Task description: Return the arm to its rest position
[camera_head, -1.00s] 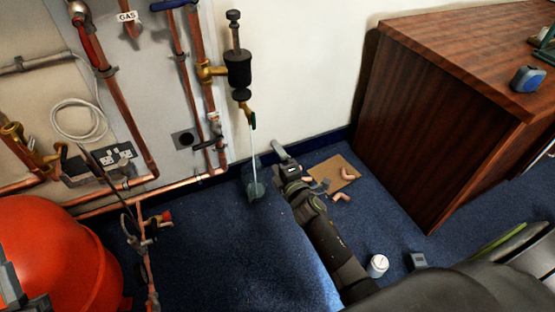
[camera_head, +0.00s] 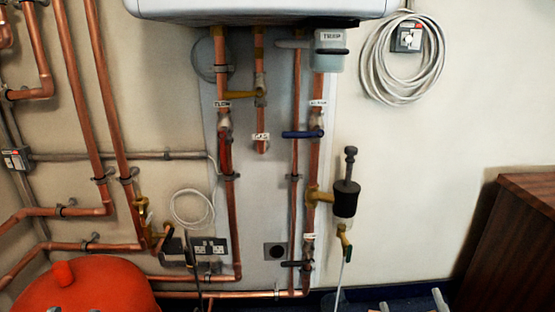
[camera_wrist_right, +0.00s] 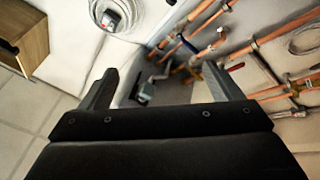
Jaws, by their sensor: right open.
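My right gripper (camera_head: 411,304) shows only as two grey fingertips at the bottom edge of the head view, right of the black-bodied filter. In the right wrist view my right gripper (camera_wrist_right: 160,88) has its two fingers wide apart. The rest of the right arm is out of the head view. Small grey tips at the bottom left edge, in front of the red vessel (camera_head: 90,285), may be my left gripper; too little shows to tell its state.
Copper pipes (camera_head: 230,200) run down the wall under a white boiler (camera_head: 260,8). The black-bodied filter (camera_head: 346,198) has a brass valve and a thin hose below. A wooden cabinet (camera_head: 510,245) stands at the right. The wall between filter and cabinet is bare.

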